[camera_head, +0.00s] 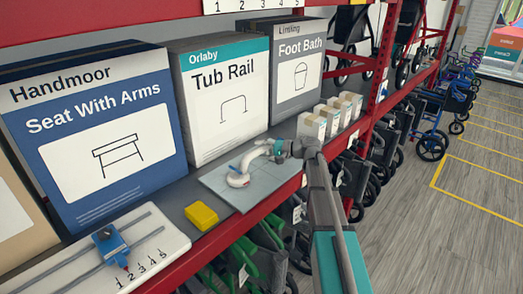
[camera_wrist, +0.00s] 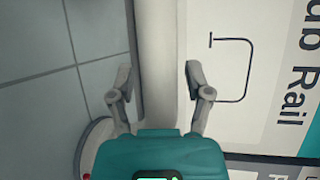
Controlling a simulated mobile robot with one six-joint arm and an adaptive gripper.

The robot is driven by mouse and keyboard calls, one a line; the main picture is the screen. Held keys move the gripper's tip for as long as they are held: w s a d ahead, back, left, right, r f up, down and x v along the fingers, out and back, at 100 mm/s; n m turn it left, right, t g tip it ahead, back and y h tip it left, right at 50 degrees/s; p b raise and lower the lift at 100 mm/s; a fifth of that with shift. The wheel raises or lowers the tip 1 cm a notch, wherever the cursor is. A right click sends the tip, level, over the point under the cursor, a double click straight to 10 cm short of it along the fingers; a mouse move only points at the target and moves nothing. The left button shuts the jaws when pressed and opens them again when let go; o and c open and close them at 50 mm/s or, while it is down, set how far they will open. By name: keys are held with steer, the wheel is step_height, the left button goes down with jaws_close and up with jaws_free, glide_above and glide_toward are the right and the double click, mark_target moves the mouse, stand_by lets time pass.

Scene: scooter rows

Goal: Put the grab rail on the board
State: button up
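The white grab rail (camera_head: 255,158) is a curved tube with a round white foot and a blue part near its left end. It shows over the grey tiled board (camera_head: 215,187) on the shelf; I cannot tell whether it rests fully on it. My gripper (camera_head: 281,149) is at the rail's right end, which it partly hides. In the wrist view, the rail's white tube (camera_wrist: 162,45) runs between the fingers of my gripper (camera_wrist: 158,75), with small gaps visible on both sides. The fingers look open around it. A round white foot (camera_wrist: 97,140) with a red spot shows at lower left.
A yellow block (camera_head: 201,215) lies left of the board. A white slide panel (camera_head: 85,255) with a blue slider is further left. Behind stand the Tub Rail box (camera_head: 222,105) and Foot Bath box (camera_head: 296,75). Several small cartons (camera_head: 312,127) stand to the right. The red shelf edge is in front.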

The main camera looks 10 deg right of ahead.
steer(key=shift+r, duration=0.1)
stand_by(0.4)
steer(key=shift+d, duration=0.15)
steer(key=p+v, duration=0.2)
steer(key=v, duration=0.9)
steer(key=shift+s+d, duration=0.25)
steer(key=shift+d, duration=0.05)
steer(key=shift+r, duration=0.1)
stand_by(1.0)
